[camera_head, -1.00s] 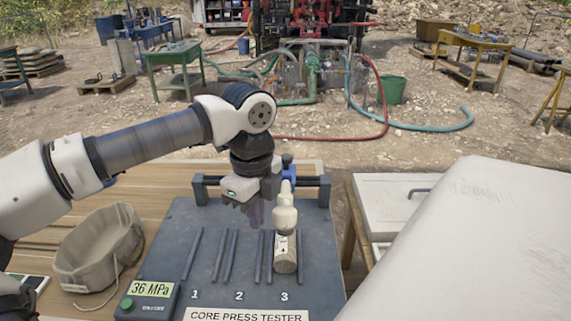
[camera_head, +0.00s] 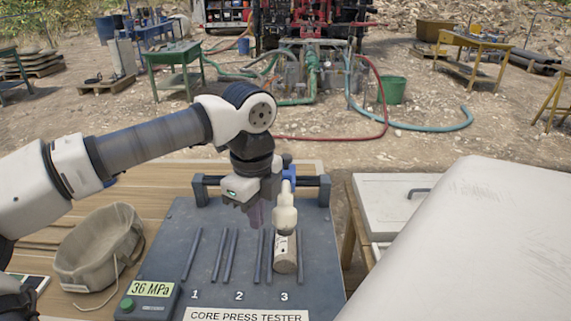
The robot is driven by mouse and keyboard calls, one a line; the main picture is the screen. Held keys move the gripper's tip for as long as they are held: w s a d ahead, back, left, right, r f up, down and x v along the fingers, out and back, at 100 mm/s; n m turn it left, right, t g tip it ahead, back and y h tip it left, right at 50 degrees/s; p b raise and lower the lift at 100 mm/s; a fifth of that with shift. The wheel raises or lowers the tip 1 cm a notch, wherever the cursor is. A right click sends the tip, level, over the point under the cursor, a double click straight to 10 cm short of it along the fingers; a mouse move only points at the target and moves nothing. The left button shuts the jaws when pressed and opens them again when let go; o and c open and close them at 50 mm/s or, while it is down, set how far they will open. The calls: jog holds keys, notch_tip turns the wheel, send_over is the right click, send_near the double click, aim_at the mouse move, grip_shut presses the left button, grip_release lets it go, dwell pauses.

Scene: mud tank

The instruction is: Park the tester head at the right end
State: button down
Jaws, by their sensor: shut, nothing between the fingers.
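The tester head (camera_head: 285,208), a cream-white press piece on a blue carriage, hangs from the dark cross rail (camera_head: 312,181) at the back of the tester. It is over lane 3, in the right half of the rail. A pale core (camera_head: 285,258) lies in lane 3 below it; I cannot tell whether they touch. My gripper (camera_head: 255,216) is shut and empty, pointing down just left of the head, in front of the rail. Whether it touches the head is unclear. My wrist hides the rail's middle and part of the carriage.
The grey tester bed (camera_head: 205,215) has lanes 1 and 2 empty and a display (camera_head: 152,289) reading 36 MPa. A canvas bag (camera_head: 100,248) stands to the left. A big pale surface (camera_head: 470,240) fills the right front. The rail ends at a right post (camera_head: 324,191).

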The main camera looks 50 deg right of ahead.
jog(key=shift+s+d+r+b, duration=0.25)
jog(key=shift+s+d+r, duration=0.1)
jog(key=shift+s+d, duration=0.55)
jog(key=shift+s+d+r+b, duration=0.2)
jog(key=shift+s+d+r, duration=0.15)
jog(key=shift+s+d, duration=0.5)
jog(key=shift+s+d+r+b, duration=0.3)
jog(key=shift+s+d, duration=0.35)
jog(key=shift+s, duration=0.4)
notch_tip(320, 180, up, 8)
jog(key=p, duration=0.5)
dwell(0.7)
